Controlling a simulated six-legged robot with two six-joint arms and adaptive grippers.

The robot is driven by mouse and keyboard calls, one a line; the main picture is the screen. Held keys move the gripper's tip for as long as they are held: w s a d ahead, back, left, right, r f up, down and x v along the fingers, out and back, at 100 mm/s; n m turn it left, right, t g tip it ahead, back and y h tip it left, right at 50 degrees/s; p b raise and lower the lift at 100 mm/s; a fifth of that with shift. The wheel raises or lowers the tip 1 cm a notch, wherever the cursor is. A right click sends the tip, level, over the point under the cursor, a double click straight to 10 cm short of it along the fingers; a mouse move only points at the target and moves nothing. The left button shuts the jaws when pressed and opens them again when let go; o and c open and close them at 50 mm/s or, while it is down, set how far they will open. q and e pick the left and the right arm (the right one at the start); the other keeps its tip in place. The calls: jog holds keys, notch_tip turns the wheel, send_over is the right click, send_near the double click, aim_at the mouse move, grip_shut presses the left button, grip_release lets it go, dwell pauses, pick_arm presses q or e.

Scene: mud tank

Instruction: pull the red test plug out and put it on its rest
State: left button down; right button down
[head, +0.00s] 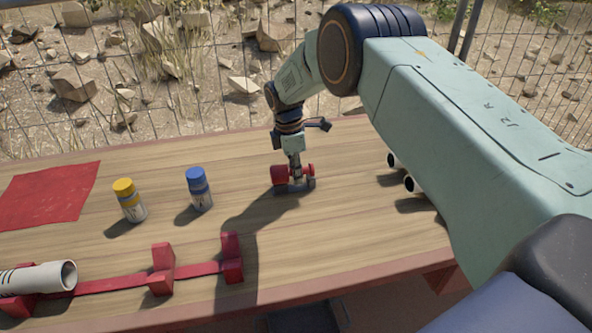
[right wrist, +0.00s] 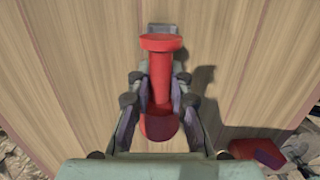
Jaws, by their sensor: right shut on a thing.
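My right gripper (head: 294,184) points down over the middle of the wooden table and is shut on the red test plug (head: 279,175). The plug lies roughly level across the jaws, its wider red end to the left. In the right wrist view the plug (right wrist: 160,75) runs between the fingers (right wrist: 158,108), with a broad flange at the top. It is clear of any pipe. I cannot tell whether it touches the table. A white pipe (head: 35,279) with an open end lies at the lower left. No plug rest can be made out for certain. My left gripper is out of view.
A red rail with upright brackets (head: 162,270) runs along the front left. A yellow-capped bottle (head: 130,201) and a blue-capped bottle (head: 199,190) stand left of the gripper. A red sheet (head: 48,194) lies far left. Dark-ended pieces (head: 409,184) show beside my right arm.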

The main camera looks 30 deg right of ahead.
jog(key=c, duration=1.1)
grip_release()
jog(key=shift+c, duration=0.2)
notch_tip(320, 180, up, 12)
jog(key=a, duration=0.1)
jog(key=shift+a, duration=0.2)
